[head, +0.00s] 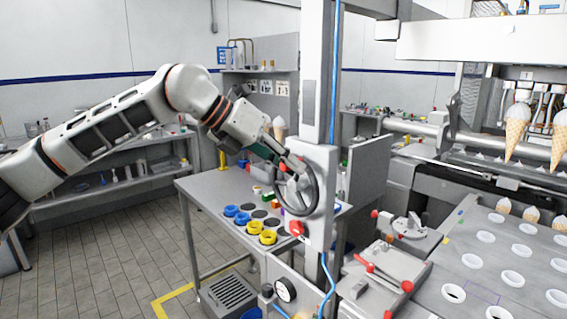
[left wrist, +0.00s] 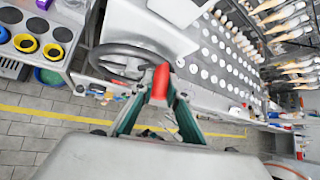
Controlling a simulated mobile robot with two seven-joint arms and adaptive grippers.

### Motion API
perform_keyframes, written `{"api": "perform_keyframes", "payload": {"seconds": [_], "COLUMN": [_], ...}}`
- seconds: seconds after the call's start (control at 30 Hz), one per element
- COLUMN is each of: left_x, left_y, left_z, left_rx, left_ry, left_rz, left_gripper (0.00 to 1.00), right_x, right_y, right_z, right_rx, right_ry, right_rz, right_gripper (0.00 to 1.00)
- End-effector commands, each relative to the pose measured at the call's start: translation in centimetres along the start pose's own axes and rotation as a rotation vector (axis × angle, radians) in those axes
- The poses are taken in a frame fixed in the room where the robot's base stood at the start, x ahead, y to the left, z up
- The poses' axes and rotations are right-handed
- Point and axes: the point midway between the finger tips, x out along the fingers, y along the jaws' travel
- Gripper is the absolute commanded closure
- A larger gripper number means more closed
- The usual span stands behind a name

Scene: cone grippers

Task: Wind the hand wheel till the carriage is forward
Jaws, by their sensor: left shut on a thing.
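The hand wheel (head: 315,196) is a dark ring on the front of a light grey upright housing. It also shows in the left wrist view (left wrist: 118,48). Its red handle (left wrist: 160,82) stands out from the rim. My left gripper (head: 284,165) is at the upper left of the wheel. Its fingers are shut on the red handle, one on each side in the left wrist view. Cones (head: 517,131) hang below a metal head at the upper right. I cannot tell for sure which part is the carriage. My right gripper is not in view.
A steel table (head: 205,190) with blue and yellow rings stands left of the housing. A plate with rows of white-rimmed holes (head: 512,278) lies at the right. A pressure gauge (head: 285,290) and a red knob (head: 297,229) sit below the wheel. The tiled floor at left is mostly clear.

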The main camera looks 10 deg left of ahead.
Motion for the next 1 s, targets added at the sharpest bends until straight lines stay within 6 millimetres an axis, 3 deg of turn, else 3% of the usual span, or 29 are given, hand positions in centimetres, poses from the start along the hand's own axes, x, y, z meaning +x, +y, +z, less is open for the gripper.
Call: {"api": "perform_keyframes", "payload": {"seconds": [0.1, 0.7, 0.73, 0.8, 1.0], "left_x": [0.41, 0.72, 0.72, 0.71, 0.56], "left_y": [-0.76, -0.77, -0.76, -0.72, -0.54], "left_z": [-0.45, -0.82, -0.83, -0.81, -0.62], "left_rx": [0.033, 0.054, 0.054, 0.054, 0.053], "left_ry": [0.009, 0.016, 0.016, 0.016, 0.010], "left_rz": [0.019, 0.045, 0.045, 0.046, 0.050], "left_gripper": [1.00, 1.00, 0.83, 0.68, 0.68], "right_x": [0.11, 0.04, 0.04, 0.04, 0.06], "right_y": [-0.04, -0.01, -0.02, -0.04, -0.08], "right_z": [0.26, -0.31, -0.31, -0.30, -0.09], "right_rx": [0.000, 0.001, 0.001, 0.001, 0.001], "right_ry": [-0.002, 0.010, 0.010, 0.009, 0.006], "right_rz": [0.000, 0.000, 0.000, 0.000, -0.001], "right_gripper": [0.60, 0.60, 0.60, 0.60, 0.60]}}
